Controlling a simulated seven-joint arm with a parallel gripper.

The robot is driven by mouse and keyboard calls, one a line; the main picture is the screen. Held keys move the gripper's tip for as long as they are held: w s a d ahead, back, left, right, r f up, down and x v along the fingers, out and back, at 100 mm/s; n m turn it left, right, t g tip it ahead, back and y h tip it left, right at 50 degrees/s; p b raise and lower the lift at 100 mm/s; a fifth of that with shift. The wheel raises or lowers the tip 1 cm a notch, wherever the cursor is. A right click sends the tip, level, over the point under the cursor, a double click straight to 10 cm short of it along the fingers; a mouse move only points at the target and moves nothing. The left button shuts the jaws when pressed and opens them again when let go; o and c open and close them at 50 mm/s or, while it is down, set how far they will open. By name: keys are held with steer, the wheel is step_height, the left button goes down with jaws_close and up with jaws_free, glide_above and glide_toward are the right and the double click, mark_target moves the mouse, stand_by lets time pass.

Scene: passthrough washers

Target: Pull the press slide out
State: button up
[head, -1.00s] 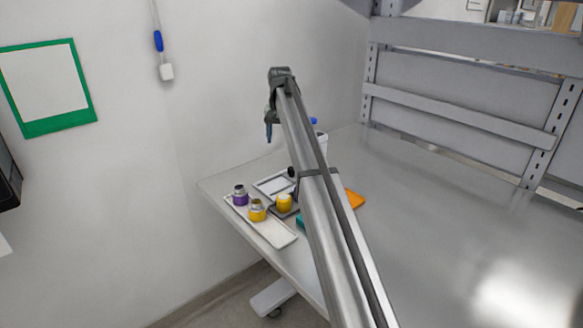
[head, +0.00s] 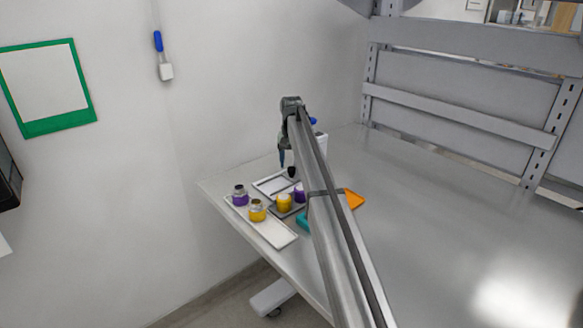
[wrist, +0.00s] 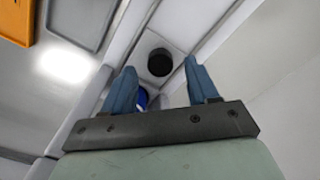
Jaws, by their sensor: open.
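My gripper (head: 282,164) is open and empty above the back left part of the table, fingers pointing down. In the wrist view its two blue fingers (wrist: 160,64) stand apart. A round black knob (wrist: 160,62) shows in the gap between them, on a pale surface; I cannot tell its distance from the fingertips. The knob also shows in the head view (head: 291,171), just right of the fingers. No part is plainly recognisable as the press slide; the knob may belong to it. A white body with a blue top (head: 320,142) stands behind, partly hidden by my arm.
A white tray (head: 280,236) near the table edge holds a purple jar (head: 240,196) and a yellow jar (head: 257,211). Beside it are a yellow cup (head: 284,203), a purple cup (head: 299,193), a teal piece (head: 303,221) and an orange tray (head: 355,198). The table's right is clear.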

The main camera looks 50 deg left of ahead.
steer(key=shift+f, duration=1.2)
jaws_close()
